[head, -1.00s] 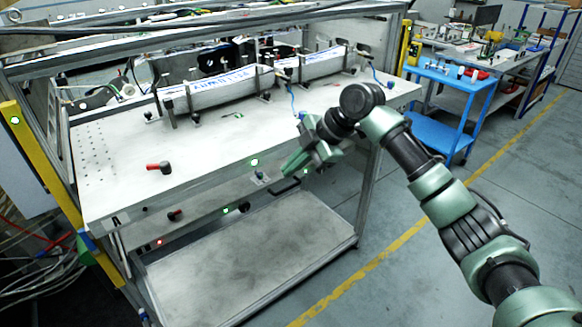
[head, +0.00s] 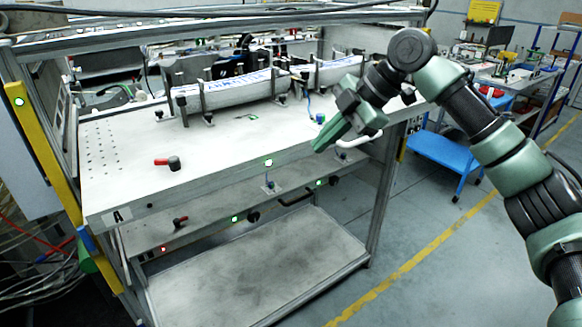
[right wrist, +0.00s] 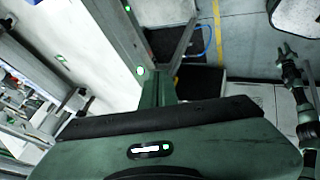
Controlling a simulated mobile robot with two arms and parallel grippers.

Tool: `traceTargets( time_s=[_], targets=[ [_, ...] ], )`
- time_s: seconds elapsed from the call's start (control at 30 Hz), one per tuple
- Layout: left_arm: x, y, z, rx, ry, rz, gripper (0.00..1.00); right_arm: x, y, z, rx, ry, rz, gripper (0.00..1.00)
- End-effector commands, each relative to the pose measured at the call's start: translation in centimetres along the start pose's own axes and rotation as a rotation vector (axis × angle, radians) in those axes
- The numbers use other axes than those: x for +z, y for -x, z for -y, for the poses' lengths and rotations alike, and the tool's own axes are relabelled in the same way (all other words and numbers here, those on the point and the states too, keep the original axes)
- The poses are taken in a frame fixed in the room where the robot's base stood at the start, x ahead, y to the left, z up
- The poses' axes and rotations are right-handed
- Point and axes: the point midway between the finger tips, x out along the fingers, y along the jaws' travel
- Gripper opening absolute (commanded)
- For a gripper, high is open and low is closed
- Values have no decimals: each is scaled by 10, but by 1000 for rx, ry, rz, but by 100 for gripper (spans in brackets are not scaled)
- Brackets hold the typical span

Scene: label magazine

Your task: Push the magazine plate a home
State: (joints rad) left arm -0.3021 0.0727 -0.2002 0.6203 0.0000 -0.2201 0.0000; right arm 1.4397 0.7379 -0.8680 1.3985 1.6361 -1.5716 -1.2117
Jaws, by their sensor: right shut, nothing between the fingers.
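Magazine plate A (head: 215,163) is a wide pale plate with an "A" label at its front left corner, a red-handled lever on top and a green light on its front edge. Two long white labelled parts lie in clamps towards its back. My right gripper (head: 318,146) is shut and empty, its green fingers pointing down-left by the plate's front edge, right of the middle. I cannot tell whether they touch it. In the right wrist view the closed fingers (right wrist: 158,88) are beside a pale surface with green lights.
A lower shelf with a red-handled lever (head: 180,221) and a black handle (head: 297,196) lies under the plate. A yellow post (head: 45,150) stands at the left. A blue cart (head: 450,150) stands at the right. The floor in front is clear.

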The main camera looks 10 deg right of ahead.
Motion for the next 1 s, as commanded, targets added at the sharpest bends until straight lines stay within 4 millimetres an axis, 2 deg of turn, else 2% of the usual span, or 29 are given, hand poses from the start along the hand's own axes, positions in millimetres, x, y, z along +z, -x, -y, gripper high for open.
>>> traceTargets(
  time_s=[0.17, 0.6, 0.7, 0.8, 1.0],
  targets=[
    [0, 3, 1, -1, -1, 0, 31, -1, -11, 0, -2, -6, -2, 0],
    [-3, 29, 7, -8, -4, 0, 31, -2, -100, -1, -3, -5, -1, 0],
    [-4, 37, 8, -8, -4, 0, 31, -3, -104, -17, 1, -6, -2, 0],
    [-4, 41, 8, -8, -4, 0, 31, -2, -110, -26, 0, -6, -2, 0],
    [-4, 45, 8, -8, -4, 0, 31, -1, -117, -35, 0, -5, -1, 0]
  ],
)
